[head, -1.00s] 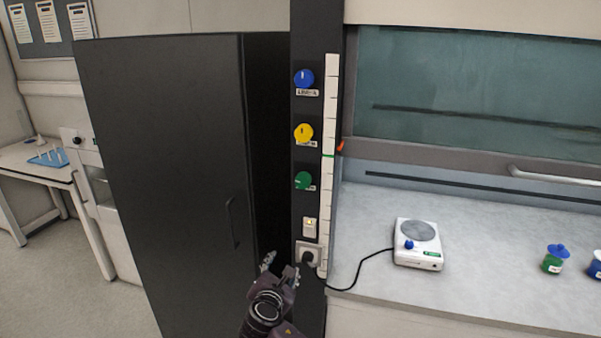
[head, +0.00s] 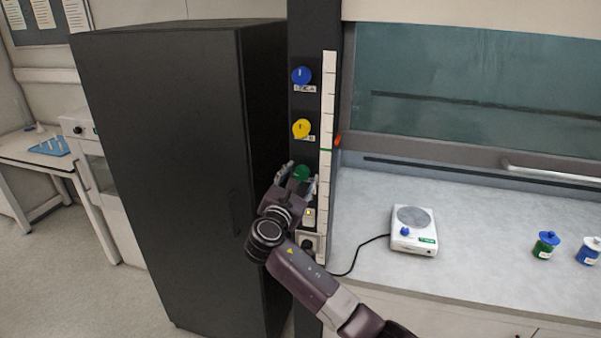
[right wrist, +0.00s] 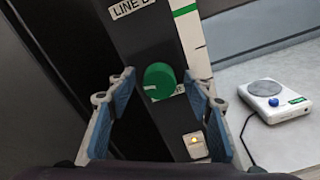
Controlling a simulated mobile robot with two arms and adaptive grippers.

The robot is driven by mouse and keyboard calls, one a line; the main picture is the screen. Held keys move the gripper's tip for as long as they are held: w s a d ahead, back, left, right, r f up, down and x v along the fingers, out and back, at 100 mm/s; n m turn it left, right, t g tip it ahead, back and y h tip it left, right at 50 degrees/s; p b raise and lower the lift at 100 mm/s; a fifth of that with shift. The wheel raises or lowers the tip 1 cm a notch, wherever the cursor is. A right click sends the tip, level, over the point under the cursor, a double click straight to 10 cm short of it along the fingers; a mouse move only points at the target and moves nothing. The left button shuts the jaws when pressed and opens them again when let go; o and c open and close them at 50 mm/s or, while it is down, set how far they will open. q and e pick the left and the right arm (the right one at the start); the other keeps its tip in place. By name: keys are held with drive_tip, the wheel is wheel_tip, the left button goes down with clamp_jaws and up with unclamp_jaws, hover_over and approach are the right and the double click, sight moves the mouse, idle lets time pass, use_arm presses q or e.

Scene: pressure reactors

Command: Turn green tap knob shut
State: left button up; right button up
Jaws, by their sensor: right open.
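The green tap knob (head: 301,173) is the lowest of three knobs on the dark vertical panel. In the right wrist view the green knob (right wrist: 159,81) shows a pale mark on its left side, pointing left. My right gripper (head: 296,180) is at the knob, its fingers spread to either side of it. In the right wrist view my open right gripper (right wrist: 160,102) has blue-padded fingers left and right of the knob, with gaps on both sides. I cannot tell how far the fingertips are from the panel. My left gripper is not in view.
Above are the yellow knob (head: 301,128) and blue knob (head: 301,76). A lit switch (right wrist: 195,145) and a plugged socket sit below. A black cabinet (head: 180,150) stands close on the left. A white hotplate (head: 413,231) and lidded jars (head: 545,245) stand on the bench.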

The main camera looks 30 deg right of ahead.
drive_tip(key=shift+w, duration=0.1)
drive_tip(key=c, duration=1.2)
drive_tip(key=shift+o, duration=0.2)
drive_tip(key=shift+f, duration=0.1)
drive_tip(key=m+b, duration=0.3)
drive_tip(key=shift+f+m, duration=0.15)
drive_tip(key=shift+m, duration=0.15)
drive_tip(key=m+b, duration=0.3)
drive_tip(key=m, duration=0.1)
drive_tip(key=shift+m+b, duration=0.3)
drive_tip(key=shift+b, duration=0.1)
drive_tip(key=m+b, duration=0.3)
drive_tip(key=m, duration=0.1)
drive_tip(key=shift+b, duration=0.35)
drive_tip(key=shift+m+b, duration=1.15)
drive_tip(key=shift+m, duration=0.45)
drive_tip(key=shift+r, duration=0.2)
